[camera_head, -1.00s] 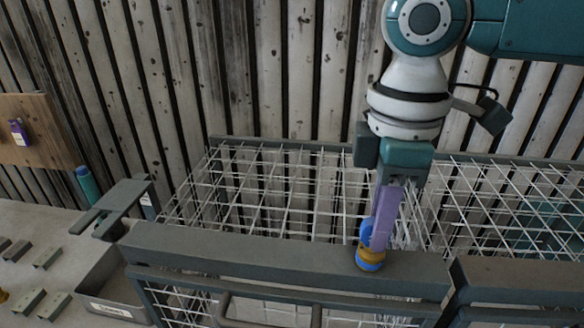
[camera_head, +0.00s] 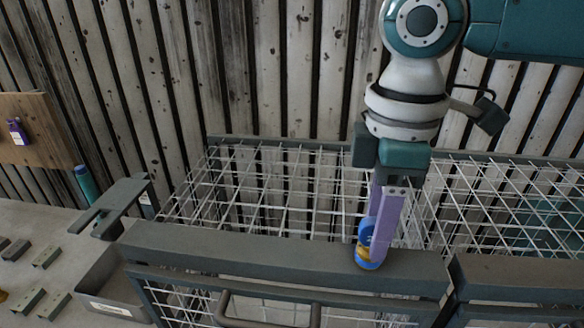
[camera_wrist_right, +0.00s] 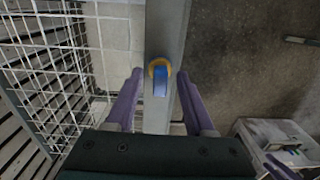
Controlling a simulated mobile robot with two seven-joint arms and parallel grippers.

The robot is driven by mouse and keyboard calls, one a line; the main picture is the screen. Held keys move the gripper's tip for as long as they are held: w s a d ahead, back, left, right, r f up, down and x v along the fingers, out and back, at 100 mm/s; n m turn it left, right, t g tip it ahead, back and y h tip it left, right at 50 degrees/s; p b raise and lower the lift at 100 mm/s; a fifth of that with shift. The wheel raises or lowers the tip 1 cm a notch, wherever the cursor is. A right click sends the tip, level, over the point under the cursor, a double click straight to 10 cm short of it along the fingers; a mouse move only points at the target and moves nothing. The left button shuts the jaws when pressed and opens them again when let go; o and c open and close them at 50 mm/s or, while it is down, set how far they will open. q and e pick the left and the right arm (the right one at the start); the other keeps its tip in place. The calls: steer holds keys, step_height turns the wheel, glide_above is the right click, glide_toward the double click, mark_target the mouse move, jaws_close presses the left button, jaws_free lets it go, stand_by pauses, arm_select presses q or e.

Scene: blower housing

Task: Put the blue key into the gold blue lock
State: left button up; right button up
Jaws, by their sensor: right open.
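The blue key (camera_wrist_right: 160,84) stands at the gold blue lock (camera_wrist_right: 160,66) on the top rail of the wire cage. The gold ring of the lock shows around the key's far end in the right wrist view; I cannot tell how deep the key sits. In the head view, the blue key (camera_head: 365,238) shows beside my near purple finger, and most of the gold is hidden. My right gripper (camera_head: 376,243) is open, pointing down at the rail. Its fingers stand apart on either side of the key, with gaps visible in the right wrist view. My left gripper is out of view.
The grey cage rail (camera_head: 240,252) runs under my right gripper, with open wire mesh (camera_head: 270,190) behind it. At left are a grey bracket (camera_head: 115,205), a bin (camera_head: 110,290), a teal cylinder (camera_head: 87,184) and several small metal blocks on a table.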

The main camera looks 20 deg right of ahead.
steer(key=shift+r, duration=0.35)
step_height(320, 180, up, 9)
steer(key=b, duration=0.3)
steer(key=s+a+f+m+t+y, duration=0.3)
steer(key=s+a+f+m, duration=0.2)
steer(key=s+a+f, duration=0.55)
steer(key=s+d+f+m+h, duration=0.3)
steer(key=s+d+f+m, duration=0.25)
steer(key=d, duration=0.25)
step_height(320, 180, up, 16)
steer(key=p, duration=1.5)
steer(key=shift+a+n+t+p, duration=0.3)
steer(key=shift+a+n, duration=0.1)
steer(key=shift+n, duration=0.05)
